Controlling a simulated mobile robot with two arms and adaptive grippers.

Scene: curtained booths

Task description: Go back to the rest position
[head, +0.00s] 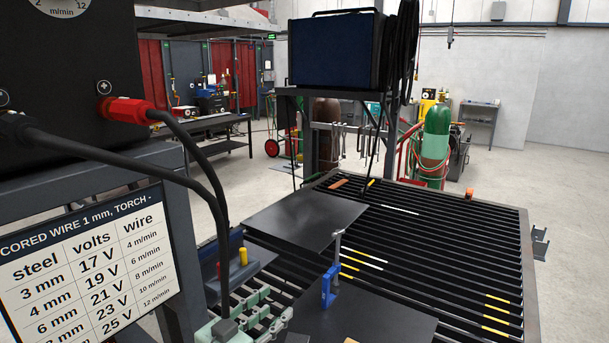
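My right gripper is not in view.
Dark plates (305,218) lie on the slats, and a blue clamp (329,287) stands on the near one. A black welder with thick cables (196,185) and a settings sign (85,262) stand close at left. Green gas cylinders (435,142) stand behind the table. Concrete floor (575,200) is clear at right.

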